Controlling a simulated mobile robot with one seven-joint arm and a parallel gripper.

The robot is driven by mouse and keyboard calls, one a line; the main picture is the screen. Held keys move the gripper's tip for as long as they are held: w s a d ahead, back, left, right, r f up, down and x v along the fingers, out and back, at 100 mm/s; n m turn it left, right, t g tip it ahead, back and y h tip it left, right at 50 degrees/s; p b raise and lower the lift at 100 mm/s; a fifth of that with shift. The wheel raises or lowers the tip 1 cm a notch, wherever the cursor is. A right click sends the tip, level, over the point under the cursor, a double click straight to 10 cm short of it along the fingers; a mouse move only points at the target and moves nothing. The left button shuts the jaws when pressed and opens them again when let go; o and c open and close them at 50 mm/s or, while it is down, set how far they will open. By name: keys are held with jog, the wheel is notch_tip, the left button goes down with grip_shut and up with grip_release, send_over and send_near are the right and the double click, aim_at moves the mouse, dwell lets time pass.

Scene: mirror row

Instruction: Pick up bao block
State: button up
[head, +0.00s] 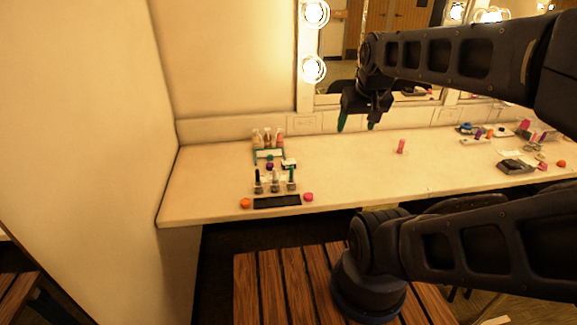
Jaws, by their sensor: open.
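I cannot tell for sure which thing is the bao block; the objects on the counter (350,170) are small in the head view. A small pink upright piece (401,146) stands alone on the counter, to the right of my gripper. A small orange rounded piece (245,203) and a pink rounded piece (309,197) lie near the front edge at the left. My gripper (356,124) is open and empty, its two teal-tipped fingers apart and pointing down. In the picture it is at the counter's back part, below the mirror; its height above the counter is unclear.
A dark flat tray (277,202) lies between the orange and pink pieces, with several small bottles (275,181) behind it. More bottles (268,138) stand at the back left. Clutter and a dark case (515,167) lie at the right. A slatted wooden seat (290,285) is in front.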

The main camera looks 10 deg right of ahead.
jog(key=n+g, duration=0.5)
jog(key=n, duration=1.4)
send_over(291, 161)
notch_tip(291, 161, down, 30)
jog(key=f, duration=0.3)
jog(key=w+f, duration=0.1)
jog(key=f, duration=0.1)
jog(key=shift+a, duration=0.15)
jog(key=shift+s+f, duration=0.25)
jog(key=shift+f, duration=1.2)
jog(key=shift+s+f, duration=0.2)
jog(key=shift+f, duration=1.2)
jog(key=shift+c, duration=0.5)
